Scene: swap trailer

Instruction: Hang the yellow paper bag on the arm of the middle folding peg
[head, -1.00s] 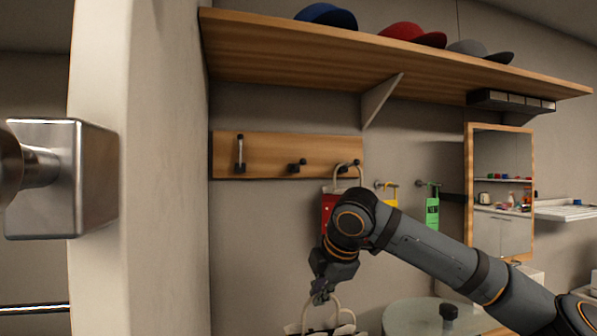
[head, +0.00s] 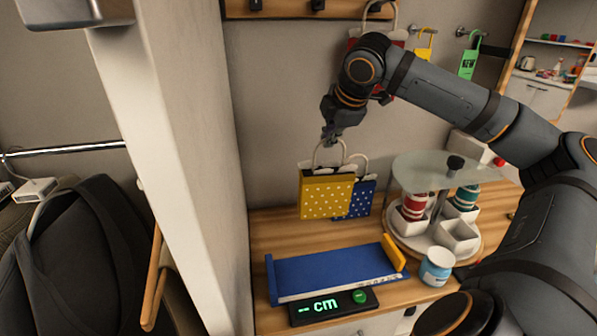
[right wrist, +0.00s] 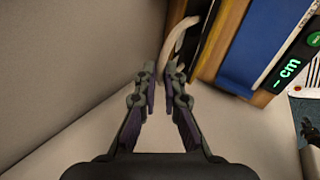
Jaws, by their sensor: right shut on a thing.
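The yellow paper bag (head: 327,198) with white dots is upright at the back of the wooden counter. I cannot tell whether its base touches the counter. My right gripper (head: 331,141) is above it, shut on its pale handle (head: 329,155). The right wrist view shows the handle (right wrist: 177,40) at my fingertips (right wrist: 162,72). The peg board (head: 283,14) is cut off at the top of the head view. The lower part of the middle peg (head: 317,5) shows. A red bag (head: 352,43) hangs at the right peg, partly behind my arm.
A blue dotted bag (head: 358,200) stands close behind the yellow one. In front lie a blue measuring tray (head: 325,270) and a "cm" display (head: 333,305). A glass-topped carousel (head: 430,172) with jars stands right; a white wall edge (head: 175,130) rises left.

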